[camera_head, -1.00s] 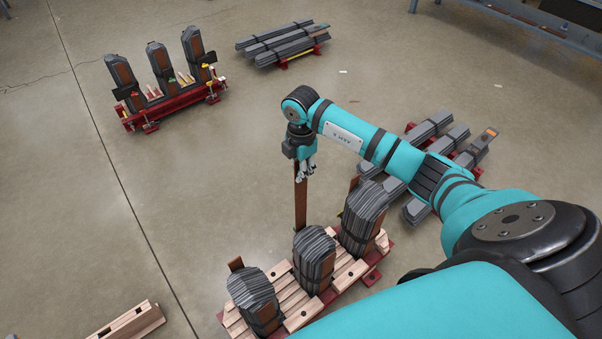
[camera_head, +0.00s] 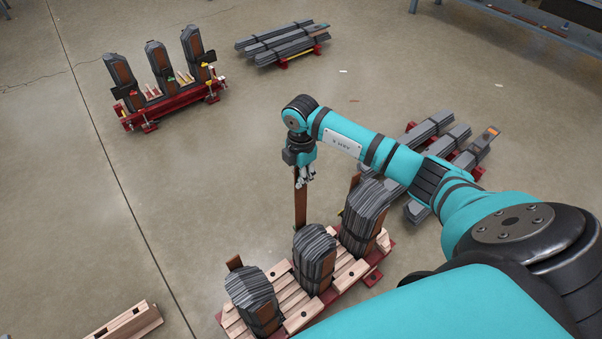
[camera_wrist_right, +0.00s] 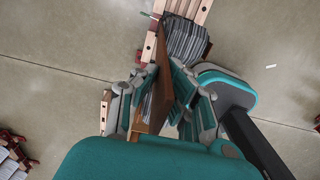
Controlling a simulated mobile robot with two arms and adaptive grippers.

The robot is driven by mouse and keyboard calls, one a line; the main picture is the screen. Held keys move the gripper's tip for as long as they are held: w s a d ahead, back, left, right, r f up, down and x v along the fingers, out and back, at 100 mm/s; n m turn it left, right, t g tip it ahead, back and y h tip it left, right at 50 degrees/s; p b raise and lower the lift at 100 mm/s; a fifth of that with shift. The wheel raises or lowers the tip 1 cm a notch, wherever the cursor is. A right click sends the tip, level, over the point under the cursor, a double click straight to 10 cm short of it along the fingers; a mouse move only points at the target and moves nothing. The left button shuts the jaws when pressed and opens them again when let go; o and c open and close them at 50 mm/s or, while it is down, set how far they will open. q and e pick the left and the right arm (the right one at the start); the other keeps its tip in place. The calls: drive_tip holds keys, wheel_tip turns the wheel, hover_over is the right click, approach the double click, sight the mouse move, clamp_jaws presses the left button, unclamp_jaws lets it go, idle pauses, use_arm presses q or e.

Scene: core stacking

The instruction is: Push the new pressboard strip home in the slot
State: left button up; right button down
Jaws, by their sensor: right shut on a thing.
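The new pressboard strip (camera_head: 301,205) is a long brown upright piece beside the far face of the middle laminated core stack (camera_head: 313,258). Its lower end is hidden behind that stack, so I cannot tell how deep it sits in the slot. My right gripper (camera_head: 305,178) is shut on the strip near its top. In the right wrist view the strip (camera_wrist_right: 154,102) runs between the fingers of the right gripper (camera_wrist_right: 155,88), towards the grey stack (camera_wrist_right: 184,42) and the wooden frame. My left gripper is not in view.
Two more core stacks (camera_head: 253,297) (camera_head: 364,217) stand on the same wooden and red base, with shorter brown strips at their backs. A red rack of three cores (camera_head: 160,118) stands at the far left. Steel bundles (camera_head: 283,44) lie behind.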

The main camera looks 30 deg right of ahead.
drive_tip(key=shift+f+b, duration=0.3)
drive_tip(key=shift+f, duration=0.6)
drive_tip(key=shift+r+p, duration=0.1)
drive_tip(key=shift+p, duration=0.4)
idle(0.9)
idle(0.4)
